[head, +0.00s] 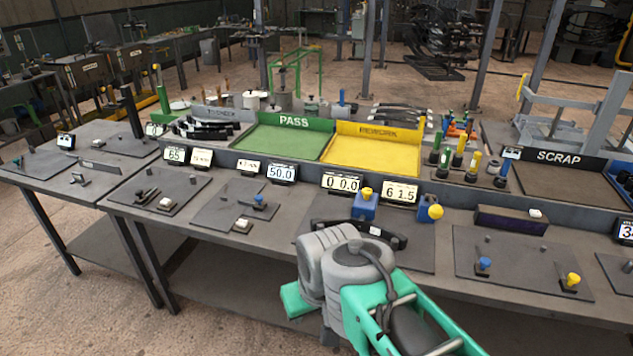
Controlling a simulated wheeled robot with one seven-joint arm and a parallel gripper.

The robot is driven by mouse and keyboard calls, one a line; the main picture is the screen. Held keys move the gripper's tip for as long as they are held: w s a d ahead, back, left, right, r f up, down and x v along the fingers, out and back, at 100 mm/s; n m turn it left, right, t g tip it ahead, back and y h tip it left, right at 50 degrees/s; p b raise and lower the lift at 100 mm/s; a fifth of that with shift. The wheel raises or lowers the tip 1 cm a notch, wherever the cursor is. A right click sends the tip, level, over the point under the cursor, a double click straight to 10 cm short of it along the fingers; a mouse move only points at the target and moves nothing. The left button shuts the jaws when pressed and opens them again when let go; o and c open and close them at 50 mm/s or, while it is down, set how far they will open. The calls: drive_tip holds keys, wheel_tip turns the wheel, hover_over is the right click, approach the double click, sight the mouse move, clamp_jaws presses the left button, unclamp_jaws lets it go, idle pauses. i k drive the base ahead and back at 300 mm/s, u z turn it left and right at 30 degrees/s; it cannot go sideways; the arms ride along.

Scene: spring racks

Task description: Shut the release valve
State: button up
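No part is legibly marked as the release valve, so I cannot tell which one it is. Two blue blocks with yellow round knobs stand on the bench behind my arm: a left one (366,205) and a right one (427,211). Whether either is open or shut does not show. A dark curved bar (385,236) with a small pale label lies in front of them, partly hidden by my arm. My arm's grey and green links reach in at the bottom centre. My gripper cannot be made out.
Displays stand along the ledge, including one reading 00.0 (342,183) and one reading 61.5 (401,192). A blue knob (484,265) and a yellow knob (573,280) sit on a right-hand plate. Behind are a green PASS tray (283,140), a yellow REWORK tray (372,155) and a SCRAP tray (565,185).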

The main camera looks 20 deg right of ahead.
sight(367, 192)
drive_tip(key=u, duration=0.35)
drive_tip(key=i, duration=0.95)
drive_tip(key=z, duration=0.7)
drive_tip(key=i, duration=0.6)
drive_tip(key=z, duration=0.5)
